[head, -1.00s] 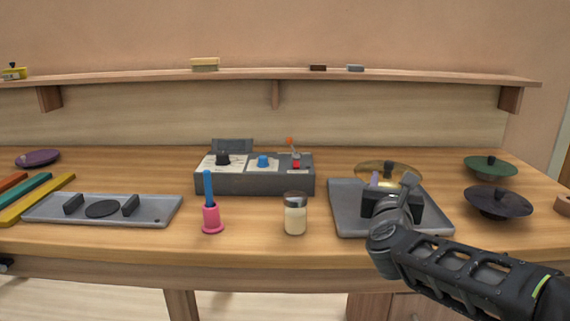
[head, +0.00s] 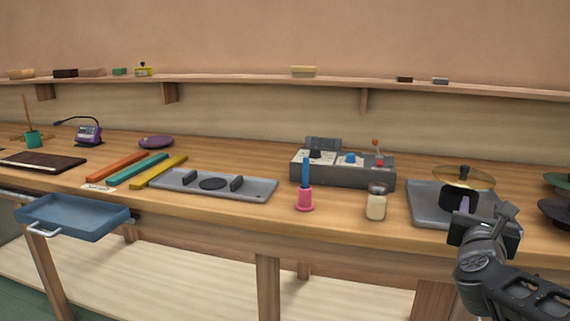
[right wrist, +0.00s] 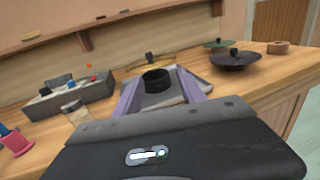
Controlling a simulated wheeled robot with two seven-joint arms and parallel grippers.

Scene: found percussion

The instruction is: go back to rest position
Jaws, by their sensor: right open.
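My right gripper (head: 472,206) is over the front right of a grey tray (head: 424,212) at the right of the table in the head view. It is open. In the right wrist view its two purple-grey fingers (right wrist: 159,84) stand apart. A black cylinder (right wrist: 157,79) shows between and beyond their tips, and I see no grip on it. A gold lid or cymbal (head: 462,174) with a dark knob is just behind it. My left gripper is not in view.
A jar (head: 376,205), a pink holder with a blue stick (head: 305,198) and a grey control box (head: 340,174) stand left of the tray. Dark green (right wrist: 219,44) and black (right wrist: 236,60) lids lie to its right. An open blue drawer (head: 75,217) juts out at the left.

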